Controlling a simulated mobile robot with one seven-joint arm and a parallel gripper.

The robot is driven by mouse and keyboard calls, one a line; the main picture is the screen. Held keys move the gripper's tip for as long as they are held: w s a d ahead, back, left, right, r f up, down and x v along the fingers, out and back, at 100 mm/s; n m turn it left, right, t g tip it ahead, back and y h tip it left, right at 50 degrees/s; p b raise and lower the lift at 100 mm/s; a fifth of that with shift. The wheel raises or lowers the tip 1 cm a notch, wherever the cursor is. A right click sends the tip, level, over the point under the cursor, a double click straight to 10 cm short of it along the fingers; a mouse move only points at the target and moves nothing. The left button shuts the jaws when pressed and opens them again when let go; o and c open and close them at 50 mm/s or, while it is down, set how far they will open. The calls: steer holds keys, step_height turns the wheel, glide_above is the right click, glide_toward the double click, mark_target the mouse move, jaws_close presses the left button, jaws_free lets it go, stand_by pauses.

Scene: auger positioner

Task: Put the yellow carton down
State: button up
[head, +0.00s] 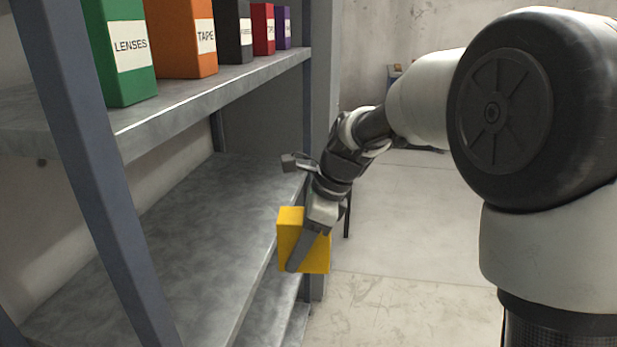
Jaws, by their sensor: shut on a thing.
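The yellow carton (289,226) is in the middle of the head view, in front of the shelf unit's open side. My gripper (309,242) is shut on the carton and points downward, with a grey finger across its near face. The carton overlaps the front edge of the empty middle shelf (190,230) in the picture. I see no clear contact between carton and shelf. The far finger is hidden behind the carton.
The upper shelf (200,95) bears a row of labelled boxes: a green one (112,50), an orange one (180,35), then black, red and purple ones. A blue-grey post (100,170) stands at the near left. Bare floor (410,220) lies to the right.

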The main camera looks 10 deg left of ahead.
steer(key=d+f+n+g+h, duration=0.2)
steer(key=d+f+n, duration=0.1)
steer(key=d+n, duration=0.7)
steer(key=d+f+n+g+h, duration=0.2)
steer(key=d+n, duration=0.6)
steer(key=d, duration=0.5)
step_height(320, 180, up, 11)
steer(key=s+p, duration=0.2)
steer(key=p, duration=1.9)
steer(key=shift+s+a+f, duration=0.15)
steer(key=shift+s+a, duration=0.05)
steer(key=shift+a, duration=0.1)
steer(key=shift+f, duration=0.1)
